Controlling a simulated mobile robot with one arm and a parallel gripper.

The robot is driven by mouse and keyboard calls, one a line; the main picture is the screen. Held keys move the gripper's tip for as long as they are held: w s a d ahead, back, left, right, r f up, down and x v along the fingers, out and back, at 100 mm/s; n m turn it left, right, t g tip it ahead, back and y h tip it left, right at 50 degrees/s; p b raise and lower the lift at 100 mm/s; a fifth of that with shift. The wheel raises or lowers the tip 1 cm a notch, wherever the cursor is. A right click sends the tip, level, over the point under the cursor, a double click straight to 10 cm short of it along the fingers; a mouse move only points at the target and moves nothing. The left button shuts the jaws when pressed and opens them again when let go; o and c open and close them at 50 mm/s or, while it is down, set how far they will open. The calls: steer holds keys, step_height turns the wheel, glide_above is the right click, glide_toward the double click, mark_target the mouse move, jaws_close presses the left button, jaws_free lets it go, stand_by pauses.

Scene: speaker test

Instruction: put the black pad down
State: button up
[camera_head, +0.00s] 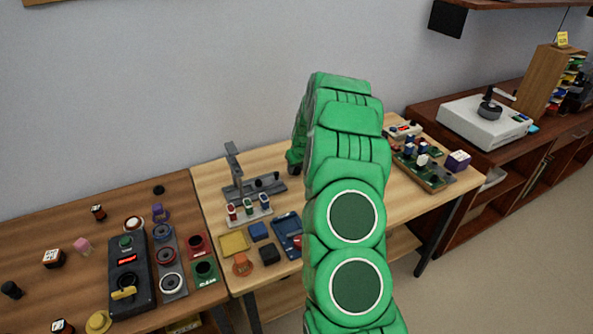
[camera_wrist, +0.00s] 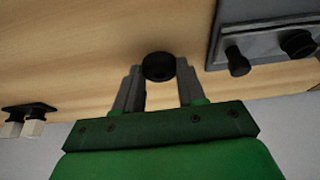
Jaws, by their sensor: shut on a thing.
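My gripper (camera_wrist: 158,82) is shut on the black pad (camera_wrist: 158,66), a small round black disc held between the two grey fingertips in the wrist view. Bare light wood shows behind the pad; I cannot tell whether the pad touches it. In the head view my green arm reaches over the light wooden table (camera_head: 215,183) and hides the gripper and the pad.
A grey fixture (camera_head: 262,186) stands on the table; the wrist view shows a grey plate (camera_wrist: 262,45) with black knobs. Coloured blocks, a blue tray (camera_head: 288,232) and a green board (camera_head: 437,178) crowd the table. A black control box (camera_head: 131,275) sits left.

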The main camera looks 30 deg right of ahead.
steer(key=shift+f, duration=0.7)
steer(key=o, duration=1)
steer(key=shift+f, duration=0.1)
